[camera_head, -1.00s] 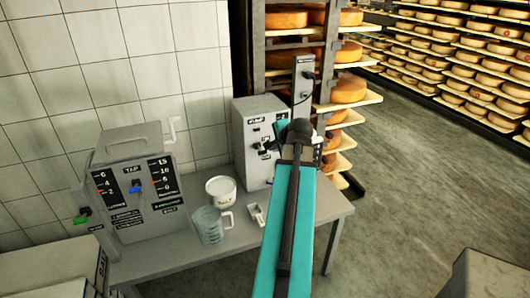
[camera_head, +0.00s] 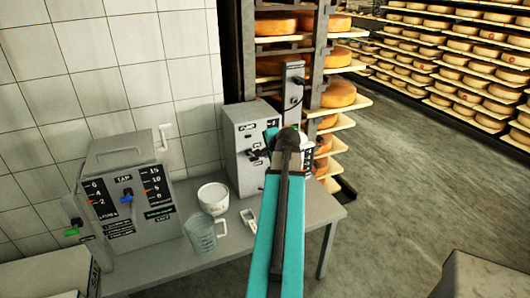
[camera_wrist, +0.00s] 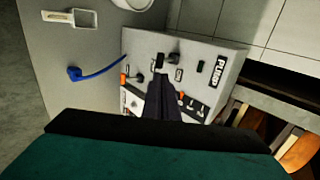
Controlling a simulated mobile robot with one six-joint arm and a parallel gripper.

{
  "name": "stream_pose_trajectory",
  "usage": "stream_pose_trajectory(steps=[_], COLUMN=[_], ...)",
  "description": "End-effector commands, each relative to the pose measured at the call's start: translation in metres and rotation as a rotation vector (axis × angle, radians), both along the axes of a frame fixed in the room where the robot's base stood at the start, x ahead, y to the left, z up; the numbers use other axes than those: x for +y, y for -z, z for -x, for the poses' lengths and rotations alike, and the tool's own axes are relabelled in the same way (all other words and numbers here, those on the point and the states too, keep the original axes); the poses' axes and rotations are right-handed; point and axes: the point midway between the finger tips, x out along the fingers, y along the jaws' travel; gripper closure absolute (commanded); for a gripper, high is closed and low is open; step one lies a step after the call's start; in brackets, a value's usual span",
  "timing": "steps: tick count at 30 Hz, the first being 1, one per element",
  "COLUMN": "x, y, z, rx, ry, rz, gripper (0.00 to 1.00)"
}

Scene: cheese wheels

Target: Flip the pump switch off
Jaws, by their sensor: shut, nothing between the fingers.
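The grey pump box (camera_head: 243,135) stands at the right end of the table, partly hidden behind my arm in the head view. In the wrist view its front panel (camera_wrist: 145,45) fills the middle, turned sideways, with a PUMP label (camera_wrist: 219,71) at the right. Small dark switches and knobs sit on the panel; one dark knob (camera_wrist: 173,58) is just beyond my fingertips. My gripper (camera_wrist: 159,80) is shut and empty, pointing at the panel. Its fingers cover part of the panel. I cannot tell whether they touch a switch, or which way any switch is set.
A grey tap box (camera_head: 125,180) with gauges stands on the table (camera_head: 185,262) at the left. A cheese rack (camera_head: 325,60) rises behind the pump box.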

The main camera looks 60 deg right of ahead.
Motion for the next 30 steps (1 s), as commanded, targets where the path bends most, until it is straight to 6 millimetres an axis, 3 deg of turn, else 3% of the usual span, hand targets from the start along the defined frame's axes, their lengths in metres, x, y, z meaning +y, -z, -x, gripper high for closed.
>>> stream_pose_trajectory(steps=[30], x=[-0.046], y=[0.067], z=[-0.062], rx=[0.001], ry=[0.000], rz=[-0.001], gripper=[1.00])
